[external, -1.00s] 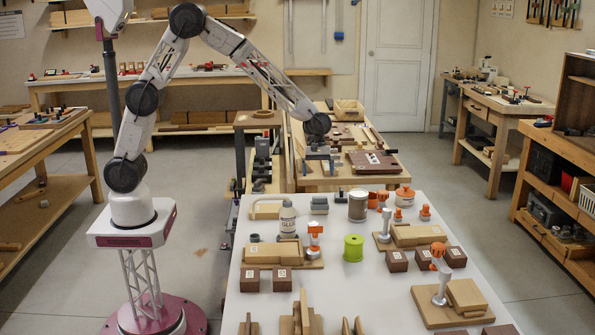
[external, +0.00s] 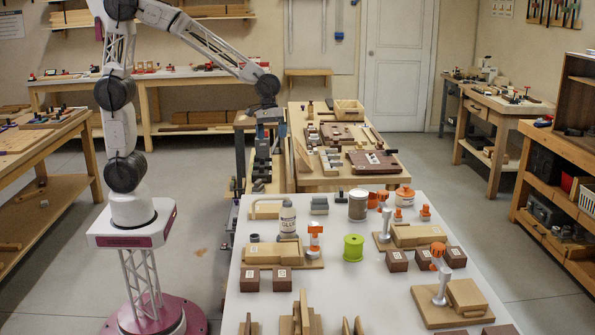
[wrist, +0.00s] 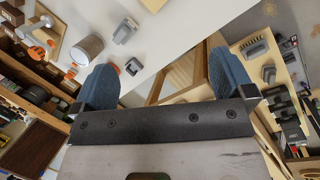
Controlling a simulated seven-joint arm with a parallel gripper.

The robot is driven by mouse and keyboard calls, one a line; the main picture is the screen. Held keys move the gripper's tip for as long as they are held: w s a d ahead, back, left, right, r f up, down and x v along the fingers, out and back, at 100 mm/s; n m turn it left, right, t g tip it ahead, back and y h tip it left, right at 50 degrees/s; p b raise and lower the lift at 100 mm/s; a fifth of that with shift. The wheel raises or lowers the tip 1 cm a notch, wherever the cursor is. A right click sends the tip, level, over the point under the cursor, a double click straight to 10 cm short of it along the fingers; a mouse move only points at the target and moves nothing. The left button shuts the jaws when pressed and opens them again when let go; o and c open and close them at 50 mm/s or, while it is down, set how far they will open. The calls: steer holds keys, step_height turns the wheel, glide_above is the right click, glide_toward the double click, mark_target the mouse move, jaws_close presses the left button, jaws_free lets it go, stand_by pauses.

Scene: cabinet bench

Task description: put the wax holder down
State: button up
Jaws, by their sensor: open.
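My gripper (external: 268,132) is open in the external view, by the left edge of the far wooden bench (external: 345,180). In the wrist view the two blue fingers of my gripper (wrist: 164,74) stand wide apart with nothing held between them. I cannot tell for sure which object is the wax holder. A small upright brown piece (external: 310,110) stands at the back left of the wooden bench, apart from my gripper. Several wooden blocks and a dark brown board (external: 372,162) lie on the same bench.
A shallow wooden box (external: 347,110) sits at the wooden bench's back. Open floor lies to the right.

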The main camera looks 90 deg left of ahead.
steer(key=s+a+r+m+t+y, duration=0.1)
steer(key=s+m, duration=0.4)
steer(key=s, duration=1.1)
steer(key=s+a+r+m+y, duration=0.1)
steer(key=s+a+r+m, duration=0.3)
steer(key=s, duration=1.2)
steer(key=shift+a+m+t+y, duration=0.2)
steer(key=shift+m+t+y, duration=0.2)
steer(key=shift+m, duration=0.6)
